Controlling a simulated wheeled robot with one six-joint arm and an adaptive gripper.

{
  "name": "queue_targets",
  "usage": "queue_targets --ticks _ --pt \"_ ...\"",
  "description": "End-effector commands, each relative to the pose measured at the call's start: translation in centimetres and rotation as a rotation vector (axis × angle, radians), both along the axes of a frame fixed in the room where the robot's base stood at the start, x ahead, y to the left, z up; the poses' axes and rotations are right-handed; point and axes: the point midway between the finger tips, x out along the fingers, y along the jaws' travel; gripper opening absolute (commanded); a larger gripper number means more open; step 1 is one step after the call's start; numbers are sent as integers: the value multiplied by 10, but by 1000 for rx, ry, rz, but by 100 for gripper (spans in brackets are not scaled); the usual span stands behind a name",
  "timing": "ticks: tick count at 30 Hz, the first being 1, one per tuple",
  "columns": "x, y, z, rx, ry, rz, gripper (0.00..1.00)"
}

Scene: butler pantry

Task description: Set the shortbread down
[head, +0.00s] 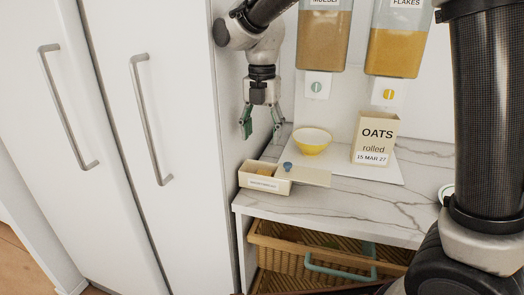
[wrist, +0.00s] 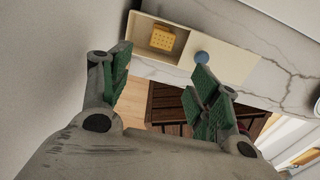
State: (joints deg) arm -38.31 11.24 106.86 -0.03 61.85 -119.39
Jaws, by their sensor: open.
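The shortbread (wrist: 162,38) is a yellow-orange piece with small dots, lying inside a cream box (wrist: 142,28) at its left part in the wrist view. In the head view the box (head: 262,184) stands at the left front of the marble counter, and a bit of the shortbread (head: 265,171) shows inside. The cream lid (head: 307,176), with a blue knob (head: 288,166), is drawn to the right, leaving the left part uncovered. My gripper (head: 262,131) is open and empty, above and behind the box. In the wrist view its green-padded fingers (wrist: 161,78) are spread apart.
A yellow bowl (head: 312,142) and an oats box (head: 374,139) stand on a white board (head: 389,172) behind the box. Two dispensers (head: 323,40) (head: 396,42) hang above. A tall white cabinet (head: 150,110) stands left. A wicker drawer (head: 325,257) lies under the counter.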

Motion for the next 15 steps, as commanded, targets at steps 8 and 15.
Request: queue_targets --ticks 8,15 --pt "0 0 35 0 0 0 62" --pt "0 -3 39 1 -1 -16 62"
